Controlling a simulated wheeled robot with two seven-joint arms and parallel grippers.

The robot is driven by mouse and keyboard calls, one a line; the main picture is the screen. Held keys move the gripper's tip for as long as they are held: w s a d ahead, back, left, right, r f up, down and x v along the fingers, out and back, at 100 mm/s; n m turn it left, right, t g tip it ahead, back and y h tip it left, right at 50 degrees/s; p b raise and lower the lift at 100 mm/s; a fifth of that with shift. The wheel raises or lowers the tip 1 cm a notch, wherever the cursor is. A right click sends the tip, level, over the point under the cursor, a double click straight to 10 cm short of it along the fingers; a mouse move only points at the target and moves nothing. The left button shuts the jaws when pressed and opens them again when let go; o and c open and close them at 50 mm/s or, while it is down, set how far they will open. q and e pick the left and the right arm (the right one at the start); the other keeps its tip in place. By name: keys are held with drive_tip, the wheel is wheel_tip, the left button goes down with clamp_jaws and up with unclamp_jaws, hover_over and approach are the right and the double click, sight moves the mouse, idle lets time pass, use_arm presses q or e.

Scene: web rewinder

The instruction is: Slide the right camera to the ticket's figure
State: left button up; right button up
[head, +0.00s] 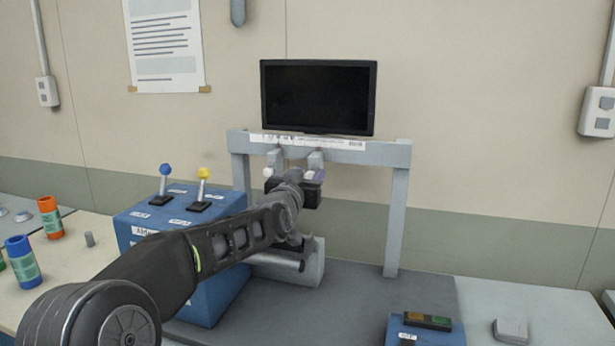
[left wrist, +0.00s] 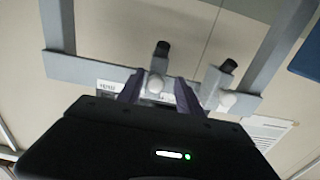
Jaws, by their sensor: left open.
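The right camera (head: 316,158) hangs under the grey crossbar of a frame (head: 385,153), beside the left camera (head: 277,157). Each has a white knob. A white printed strip (head: 300,141) runs along the crossbar; its marks are too small to read. My left gripper (head: 305,178) is at the right camera. In the left wrist view, which looks turned over, my left gripper (left wrist: 159,90) has its open fingers on either side of the right camera's white knob (left wrist: 155,84). Whether they touch it is unclear. The left camera's knob (left wrist: 228,99) is outside the fingers. My right gripper is not in view.
A dark monitor (head: 318,97) stands above the crossbar. A sheet (head: 165,45) with unreadable lines hangs on the wall. A blue box (head: 215,285) with two levers stands left of the frame, near my left arm. A button box (head: 450,335) sits at front right.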

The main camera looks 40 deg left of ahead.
sight(309, 176)
use_arm(q)
drive_tip(key=shift+s, duration=0.1)
drive_tip(key=b+v, duration=0.1)
drive_tip(key=v, duration=0.6)
drive_tip(key=shift+s+d, duration=0.15)
drive_tip(key=shift+s, duration=0.15)
drive_tip(key=p+x, duration=0.1)
drive_tip(key=p, duration=0.2)
drive_tip(key=p+x, duration=0.1)
drive_tip(key=p, duration=0.2)
drive_tip(key=p+x, duration=0.1)
drive_tip(key=p, duration=0.3)
drive_tip(key=shift+w+d, duration=0.2)
drive_tip(key=shift+d, duration=0.05)
drive_tip(key=shift+w+a, duration=0.1)
drive_tip(key=shift+w, duration=0.05)
